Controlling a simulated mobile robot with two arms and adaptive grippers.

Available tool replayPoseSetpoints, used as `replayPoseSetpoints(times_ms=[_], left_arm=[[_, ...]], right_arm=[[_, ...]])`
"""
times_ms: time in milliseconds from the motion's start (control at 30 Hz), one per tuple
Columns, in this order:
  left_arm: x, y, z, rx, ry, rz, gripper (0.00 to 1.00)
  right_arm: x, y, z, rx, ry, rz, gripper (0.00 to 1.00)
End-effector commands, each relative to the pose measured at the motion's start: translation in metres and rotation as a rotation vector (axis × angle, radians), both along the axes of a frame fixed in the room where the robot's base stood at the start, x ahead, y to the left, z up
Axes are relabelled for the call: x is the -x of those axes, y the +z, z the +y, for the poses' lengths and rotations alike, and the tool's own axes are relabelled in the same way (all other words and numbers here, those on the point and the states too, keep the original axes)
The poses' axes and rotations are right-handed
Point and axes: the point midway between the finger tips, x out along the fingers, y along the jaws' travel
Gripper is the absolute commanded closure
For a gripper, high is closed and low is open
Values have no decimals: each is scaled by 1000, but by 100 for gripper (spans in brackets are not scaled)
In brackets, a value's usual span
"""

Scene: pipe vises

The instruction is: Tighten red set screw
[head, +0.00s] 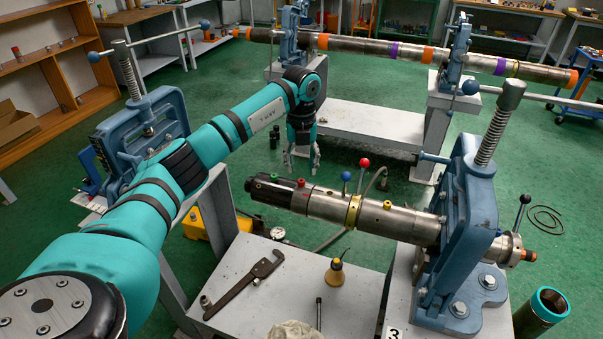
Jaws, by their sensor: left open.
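The red set screw (301,183) is a small red cap on top of the metal pipe tool (325,203), near its dark left end. The tool lies roughly level, clamped in the blue pipe vise (468,215) at the right. My left arm comes in from the left, and its gripper (302,170) points down with two fingers apart and empty. In the picture the fingertips sit just above the red set screw; I cannot tell how far behind or above it they are. My right gripper is not in view.
A blue-ball lever (346,177), a red-ball lever (365,164) and a yellow screw (387,205) stand up from the tool. Another blue vise (143,130) stands left. A wrench (246,284) and oil can (335,274) lie on the grey bench (228,258).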

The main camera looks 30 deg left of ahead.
Motion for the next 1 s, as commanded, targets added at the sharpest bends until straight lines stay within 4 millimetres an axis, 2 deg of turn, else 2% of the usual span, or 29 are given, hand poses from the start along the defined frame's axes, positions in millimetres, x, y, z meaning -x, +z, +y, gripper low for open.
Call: replayPoseSetpoints(times_ms=[33, 100, 300, 500, 667, 900, 1000], left_arm=[[1, -9, 0, 0, 0, 5, 58], [1, -21, -1, 1, -2, 4, 58], [0, -42, 0, 1, 0, 1, 58], [0, -48, 0, 0, -1, 0, 58], [0, -48, 0, 0, -1, 0, 58], [0, -47, 0, 1, -1, -1, 89], [0, -47, -1, 1, -1, -1, 100]], right_arm=[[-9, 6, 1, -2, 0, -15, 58], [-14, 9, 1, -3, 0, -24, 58], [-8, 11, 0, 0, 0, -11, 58], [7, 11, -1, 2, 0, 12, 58], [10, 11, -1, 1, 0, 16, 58], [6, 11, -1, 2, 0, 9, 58], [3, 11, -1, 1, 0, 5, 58]])
